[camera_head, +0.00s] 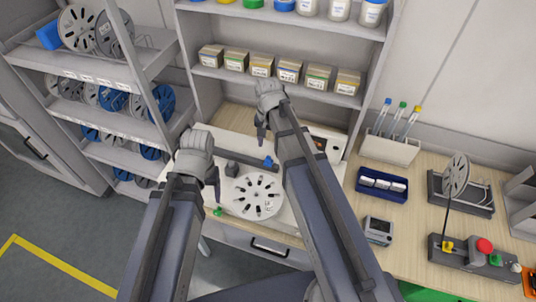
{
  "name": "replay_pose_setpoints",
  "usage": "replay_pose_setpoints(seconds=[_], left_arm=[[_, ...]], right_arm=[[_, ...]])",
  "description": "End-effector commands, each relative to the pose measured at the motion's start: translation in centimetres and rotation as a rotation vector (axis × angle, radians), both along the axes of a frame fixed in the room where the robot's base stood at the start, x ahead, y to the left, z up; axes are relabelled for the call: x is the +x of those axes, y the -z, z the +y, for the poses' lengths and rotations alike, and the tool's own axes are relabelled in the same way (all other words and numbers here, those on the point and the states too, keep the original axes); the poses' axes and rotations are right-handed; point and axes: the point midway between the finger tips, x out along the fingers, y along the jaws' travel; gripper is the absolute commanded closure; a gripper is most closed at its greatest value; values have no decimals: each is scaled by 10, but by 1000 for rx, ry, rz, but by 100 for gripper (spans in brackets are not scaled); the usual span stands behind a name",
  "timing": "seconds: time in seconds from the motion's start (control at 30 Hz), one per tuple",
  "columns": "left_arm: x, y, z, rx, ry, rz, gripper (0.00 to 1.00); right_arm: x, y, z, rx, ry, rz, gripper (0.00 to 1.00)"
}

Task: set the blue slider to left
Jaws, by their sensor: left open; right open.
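The blue slider (268,162) is a small blue knob on the white panel (291,212), just left of my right forearm. It sits to the right of a dark block (231,169) and above a round slotted grey disc (256,196). My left gripper (214,188) is open over the left part of the panel, left of the slider and apart from it. My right gripper (262,134) is open above the back of the panel, beyond the slider. My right arm covers part of the panel's right side.
Shelves with small boxes (289,71) rise behind. A reel rack (111,98) stands at left. On the bench at right are a pen holder (388,150), a blue tray (382,184), a small grey device (378,230) and a unit with a red button (484,246).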

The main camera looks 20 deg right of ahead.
Motion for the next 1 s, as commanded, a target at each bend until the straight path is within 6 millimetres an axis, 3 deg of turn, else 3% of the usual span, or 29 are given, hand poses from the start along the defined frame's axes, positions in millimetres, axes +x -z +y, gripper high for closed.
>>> replay_pose_setpoints(seconds=[0.6, 1.0], left_arm=[[0, 71, 0, 3, 14, 1, 30], [1, 74, 0, 2, 15, 1, 30]], right_arm=[[0, 71, 0, 0, 0, 0, 45], [0, 74, 0, 0, 0, 0, 46]])
